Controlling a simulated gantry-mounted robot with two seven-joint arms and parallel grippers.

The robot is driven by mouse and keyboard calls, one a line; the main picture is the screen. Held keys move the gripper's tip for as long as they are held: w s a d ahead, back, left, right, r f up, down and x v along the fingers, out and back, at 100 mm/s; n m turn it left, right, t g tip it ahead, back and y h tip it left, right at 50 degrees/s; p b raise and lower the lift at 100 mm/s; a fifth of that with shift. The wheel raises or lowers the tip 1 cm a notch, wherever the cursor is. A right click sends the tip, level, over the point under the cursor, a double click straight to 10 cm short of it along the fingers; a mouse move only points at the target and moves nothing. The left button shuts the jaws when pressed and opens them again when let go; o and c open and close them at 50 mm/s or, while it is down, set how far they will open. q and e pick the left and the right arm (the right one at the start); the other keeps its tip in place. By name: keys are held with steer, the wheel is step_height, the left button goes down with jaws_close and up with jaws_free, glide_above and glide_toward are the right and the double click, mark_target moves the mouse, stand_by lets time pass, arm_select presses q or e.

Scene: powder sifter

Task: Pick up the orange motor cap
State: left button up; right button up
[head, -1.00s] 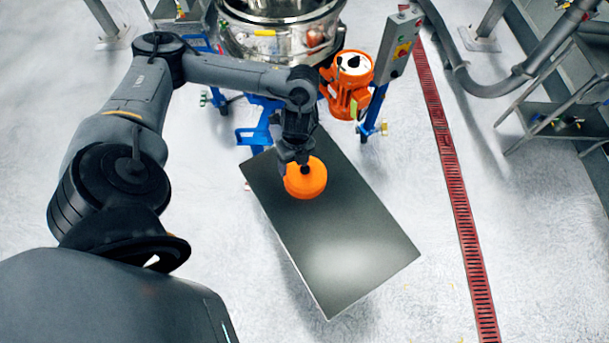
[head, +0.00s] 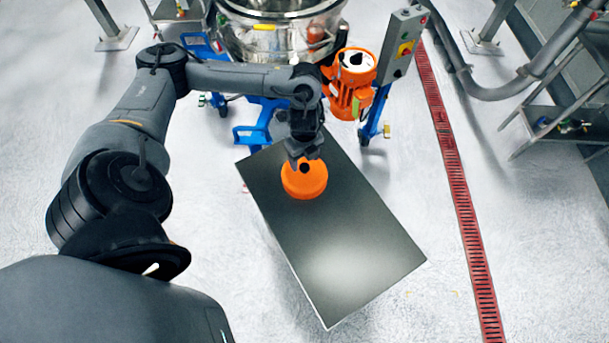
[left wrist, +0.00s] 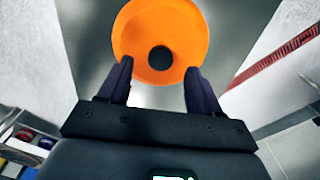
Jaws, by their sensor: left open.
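The orange motor cap (head: 304,181) is a round orange piece with a dark hole in its middle. It rests on the dark table top (head: 345,250) near the table's far left end. My left gripper (head: 304,161) is right at the cap's far side in the head view. In the left wrist view the cap (left wrist: 185,35) lies beyond the two open fingers (left wrist: 158,80), with the dark hole between and just ahead of the tips. I cannot tell whether the fingers touch the cap. My right gripper is not in view.
A steel sifter vessel (head: 278,35) on a blue frame (head: 250,135) stands behind the table, with an orange motor (head: 350,85) and a grey control box (head: 402,45) beside it. A red floor drain (head: 455,180) runs along the right. The table's near part is clear.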

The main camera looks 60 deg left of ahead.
mark_target(305, 166)
arm_select(q)
steer(key=shift+f, duration=1.8)
jaws_close()
